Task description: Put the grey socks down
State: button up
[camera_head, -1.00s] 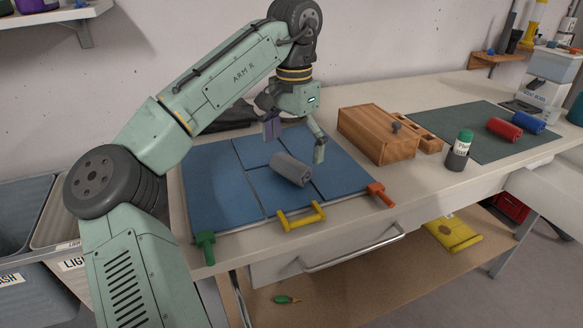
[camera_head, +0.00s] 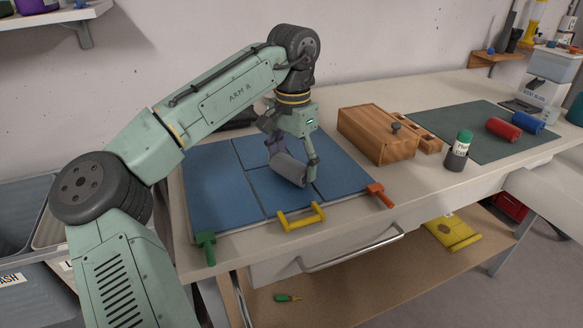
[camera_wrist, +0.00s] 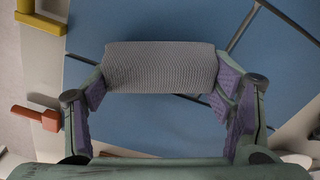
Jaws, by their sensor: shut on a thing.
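The grey socks (camera_head: 289,169) are a rolled grey bundle at the blue folding board (camera_head: 220,195) on the table. My gripper (camera_head: 292,163) is over the board with its fingers on either end of the roll. In the wrist view the grey socks (camera_wrist: 160,66) lie across between the purple pads of my gripper (camera_wrist: 160,92), which is shut on them. The roll is at or very close to the board's surface; I cannot tell whether it touches.
A wooden box (camera_head: 375,135) stands right of the board. A dark green mat (camera_head: 475,130) holds a red roll (camera_head: 503,129) and a blue roll (camera_head: 528,122). A bottle (camera_head: 458,152) stands at the mat's near left edge. Yellow (camera_head: 301,217), green (camera_head: 205,247) and red (camera_head: 380,194) handles edge the board.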

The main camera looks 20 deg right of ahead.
jog(key=c, duration=0.5)
jog(key=shift+c, duration=0.2)
